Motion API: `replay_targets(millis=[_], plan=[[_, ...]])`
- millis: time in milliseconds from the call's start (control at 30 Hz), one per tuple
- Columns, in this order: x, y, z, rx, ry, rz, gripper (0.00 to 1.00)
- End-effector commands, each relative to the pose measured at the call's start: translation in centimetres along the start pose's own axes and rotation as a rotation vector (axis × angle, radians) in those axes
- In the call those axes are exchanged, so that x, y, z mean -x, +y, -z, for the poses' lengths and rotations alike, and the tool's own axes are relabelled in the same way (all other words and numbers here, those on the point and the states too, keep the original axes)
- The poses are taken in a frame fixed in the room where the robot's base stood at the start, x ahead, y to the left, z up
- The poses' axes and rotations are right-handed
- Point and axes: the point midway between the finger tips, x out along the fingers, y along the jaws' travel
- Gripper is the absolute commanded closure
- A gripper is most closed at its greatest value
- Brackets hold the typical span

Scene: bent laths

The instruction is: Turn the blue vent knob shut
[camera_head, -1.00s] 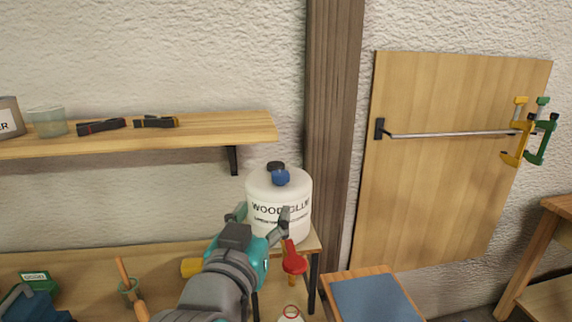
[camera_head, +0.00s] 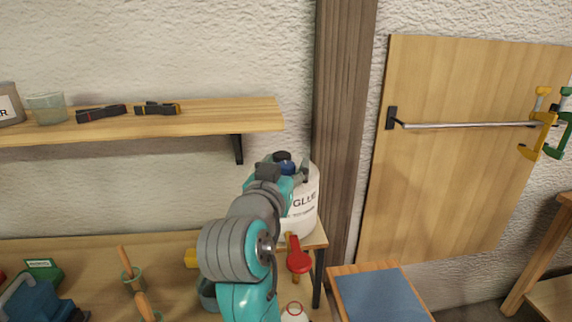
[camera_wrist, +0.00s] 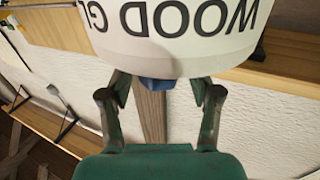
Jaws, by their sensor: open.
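The white wood glue jug (camera_head: 304,208) stands on the bench end by the wooden post. My gripper (camera_wrist: 160,90) is open, with one finger on each side of the knob and visible gaps. In the head view my gripper (camera_head: 284,172) is at the jug's top and my arm hides the jug's left part.
A red tap-like part (camera_head: 297,258) is at the bench edge below the jug. A shelf (camera_head: 210,112) with two dark clamps is at left. A blue-topped stool (camera_head: 380,298) stands at right. A wooden post (camera_head: 340,110) is close behind the jug.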

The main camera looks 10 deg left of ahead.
Motion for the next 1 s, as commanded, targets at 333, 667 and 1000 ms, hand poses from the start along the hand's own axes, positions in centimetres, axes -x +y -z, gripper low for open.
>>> replay_targets(millis=[333,667,1000], plan=[[-0.74,0.02,0.02,-0.001,0.001,0.0,0.37],[-0.72,0.02,0.0,-0.001,0.0,0.0,0.97],[-0.69,-0.1,-0.02,0.0,-0.001,-0.041,0.97]])
